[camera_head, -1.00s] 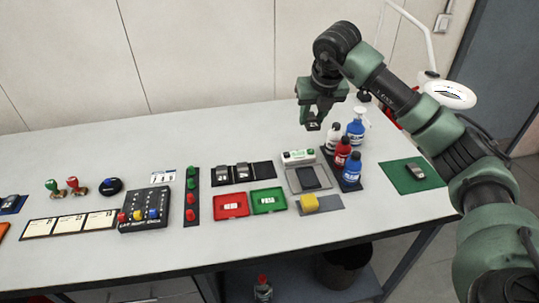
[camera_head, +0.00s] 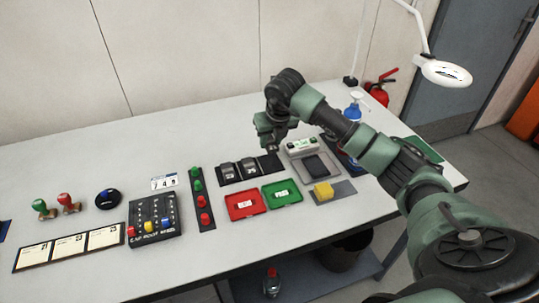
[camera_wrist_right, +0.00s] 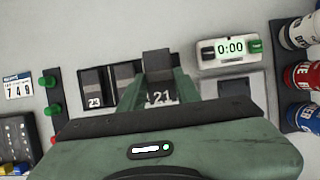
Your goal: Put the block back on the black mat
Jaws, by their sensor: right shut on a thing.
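My right gripper (camera_head: 268,138) is shut on a dark block (camera_wrist_right: 158,66), which shows between its fingers (camera_wrist_right: 157,88) in the right wrist view with the number 21 on it. The black mat (camera_head: 271,163) lies behind the red and green trays. Two dark numbered blocks (camera_head: 228,171) (camera_head: 249,165) sit side by side on its left and middle parts; the left one reads 23 (camera_wrist_right: 93,90) in the wrist view. The mat's right end is bare in the head view. The held block is near that end; its height above it is hard to tell. My left gripper is not in view.
A white timer (camera_head: 300,146) and a grey tray (camera_head: 333,169) stand right of the mat. A strip of red and green knobs (camera_head: 201,200) is to the left.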

